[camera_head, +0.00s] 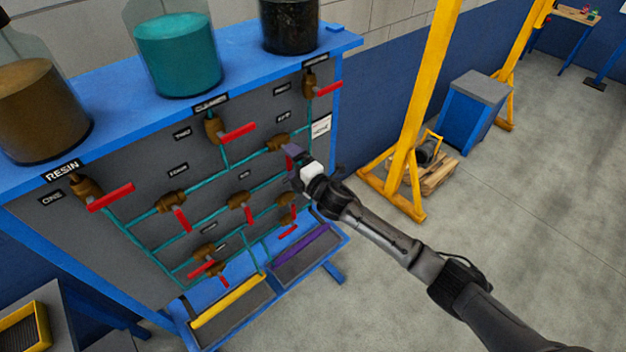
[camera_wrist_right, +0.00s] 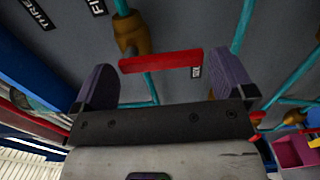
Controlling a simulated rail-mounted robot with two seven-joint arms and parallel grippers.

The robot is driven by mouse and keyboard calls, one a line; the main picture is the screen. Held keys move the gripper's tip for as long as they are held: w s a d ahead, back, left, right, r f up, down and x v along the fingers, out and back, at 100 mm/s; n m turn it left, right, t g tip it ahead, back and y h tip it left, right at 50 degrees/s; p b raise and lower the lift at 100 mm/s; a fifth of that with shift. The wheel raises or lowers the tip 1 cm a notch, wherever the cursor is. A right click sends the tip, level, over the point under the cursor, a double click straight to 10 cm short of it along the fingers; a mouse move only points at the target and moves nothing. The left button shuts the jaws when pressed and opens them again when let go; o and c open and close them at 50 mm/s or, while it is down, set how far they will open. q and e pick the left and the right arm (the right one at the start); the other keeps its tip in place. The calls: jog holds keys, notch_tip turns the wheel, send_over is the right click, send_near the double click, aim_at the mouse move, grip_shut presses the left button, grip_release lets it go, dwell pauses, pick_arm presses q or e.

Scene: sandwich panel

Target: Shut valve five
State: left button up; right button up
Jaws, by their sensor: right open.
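Valve five is a brown valve body (camera_head: 278,142) on a teal pipe, under a small black label (camera_head: 284,118), at the upper right of the grey panel in the head view. In the wrist view its brown body (camera_wrist_right: 133,35) sits beyond my fingers, beside a label (camera_wrist_right: 97,5) showing "FI". Its red handle (camera_wrist_right: 160,62) lies between my right gripper's (camera_wrist_right: 165,85) two purple fingers and seems to run across the pipe. My right gripper (camera_head: 294,160) is open at this handle and hides most of it in the head view. I cannot tell whether the fingers touch it. My left gripper is out of view.
Other red-handled valves are close by, including one at upper left (camera_head: 238,131), one at upper right (camera_head: 327,88) and one below (camera_head: 248,214). Jars stand on the blue shelf (camera_head: 118,112). Trays with a yellow edge (camera_head: 229,301) and a purple edge (camera_head: 300,245) lie below.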

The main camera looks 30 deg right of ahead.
jog(key=s+d+b, duration=0.1)
jog(key=s+d, duration=0.1)
jog(key=s, duration=1)
jog(key=shift+b, duration=0.35)
jog(key=shift+d, duration=0.1)
